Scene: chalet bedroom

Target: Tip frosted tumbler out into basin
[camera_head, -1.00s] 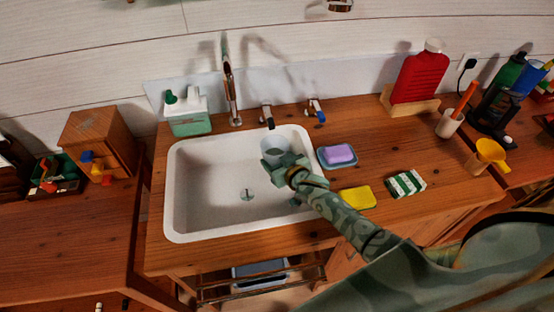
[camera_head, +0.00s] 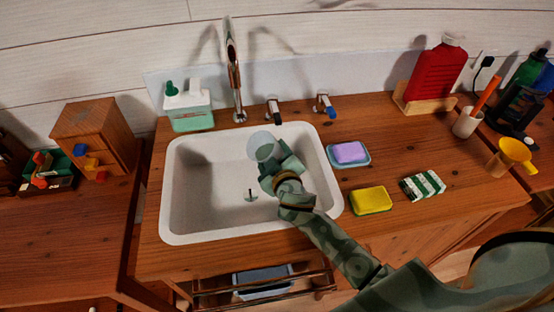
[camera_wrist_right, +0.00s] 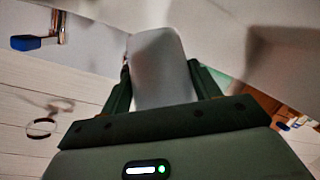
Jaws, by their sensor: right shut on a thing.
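The frosted tumbler (camera_head: 262,144), pale and translucent, is over the far part of the white basin (camera_head: 190,232). My right gripper (camera_head: 272,158) is shut on it and comes in from the lower right. In the right wrist view the tumbler (camera_wrist_right: 160,62) stands out between my two dark green fingers (camera_wrist_right: 163,85). It looks tilted, with a round pale end showing in the head view; whether anything is inside I cannot tell. The basin floor around the drain (camera_head: 251,195) looks bare. My left gripper is not in view.
The tall tap (camera_head: 234,75) and two tap handles (camera_head: 325,104) stand behind the basin. A soap dish with a purple bar (camera_head: 349,153), a yellow sponge (camera_head: 371,200) and a green-striped box (camera_head: 423,186) lie to the right. A soap dispenser (camera_head: 188,110) stands at the back left.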

